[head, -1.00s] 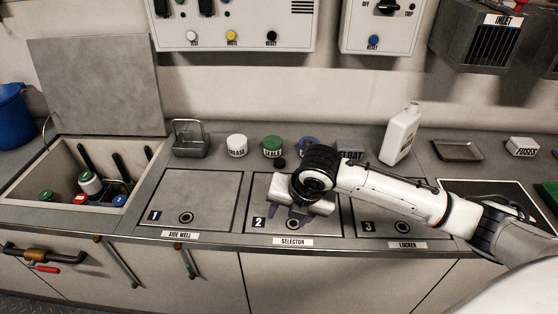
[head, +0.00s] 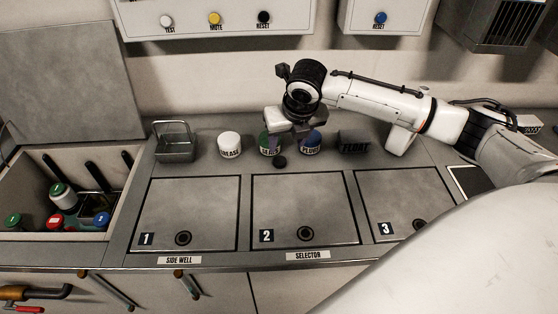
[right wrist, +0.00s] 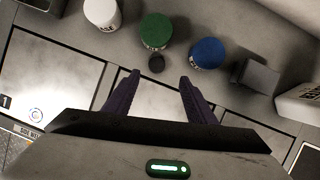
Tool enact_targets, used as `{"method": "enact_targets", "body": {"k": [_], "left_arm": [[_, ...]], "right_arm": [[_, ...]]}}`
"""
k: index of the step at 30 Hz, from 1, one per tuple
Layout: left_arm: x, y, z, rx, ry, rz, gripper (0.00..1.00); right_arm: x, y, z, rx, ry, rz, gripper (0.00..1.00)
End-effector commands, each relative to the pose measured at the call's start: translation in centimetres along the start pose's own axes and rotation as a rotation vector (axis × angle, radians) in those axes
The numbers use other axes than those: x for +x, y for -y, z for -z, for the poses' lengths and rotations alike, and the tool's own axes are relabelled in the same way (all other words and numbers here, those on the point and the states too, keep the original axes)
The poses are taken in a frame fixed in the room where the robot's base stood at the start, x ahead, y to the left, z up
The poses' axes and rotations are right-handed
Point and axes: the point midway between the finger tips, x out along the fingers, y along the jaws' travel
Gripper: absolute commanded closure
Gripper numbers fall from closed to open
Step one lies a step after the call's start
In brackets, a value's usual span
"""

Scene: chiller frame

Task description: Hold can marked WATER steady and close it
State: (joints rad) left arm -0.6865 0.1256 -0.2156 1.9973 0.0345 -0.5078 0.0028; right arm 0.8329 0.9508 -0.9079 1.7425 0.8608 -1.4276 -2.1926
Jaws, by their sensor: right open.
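No label reading WATER is legible in either view. A white can (head: 229,145) with a GREASE label, a green-topped can (head: 268,144) and a blue-topped can (head: 310,143) stand in a row on the counter. A small black round piece (head: 280,162) lies just in front of the green-topped can; it also shows in the right wrist view (right wrist: 156,63). My right gripper (right wrist: 160,76) is open and empty, above the counter by the green and blue cans, partly hiding them in the head view. The black piece appears between and beyond its fingertips. My left gripper is out of view.
An open well (head: 118,197) at the left holds several cans with green, red and blue tops. A wire-handled basket (head: 174,148) stands beside the white can. A dark FLOAT block (head: 355,143) is right of the blue can. Flat numbered hatches (head: 190,205) lie in front, clear.

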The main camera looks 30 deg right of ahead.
Motion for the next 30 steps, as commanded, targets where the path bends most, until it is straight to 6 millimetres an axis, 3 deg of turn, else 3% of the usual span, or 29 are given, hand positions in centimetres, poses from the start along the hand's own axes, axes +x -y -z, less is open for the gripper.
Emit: {"method": "enact_targets", "body": {"k": [6, 20, 30], "left_arm": [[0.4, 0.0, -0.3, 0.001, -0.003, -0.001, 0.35], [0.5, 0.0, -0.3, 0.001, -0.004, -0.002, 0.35], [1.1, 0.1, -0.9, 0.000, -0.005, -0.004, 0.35]], "right_arm": [[3.5, 0.0, 0.2, 0.001, -0.002, 0.001, 0.49], [4.5, -0.1, 0.2, -0.001, -0.002, 0.001, 0.49], [9.0, -0.7, 0.7, 0.000, -0.001, 0.001, 0.49]]}}
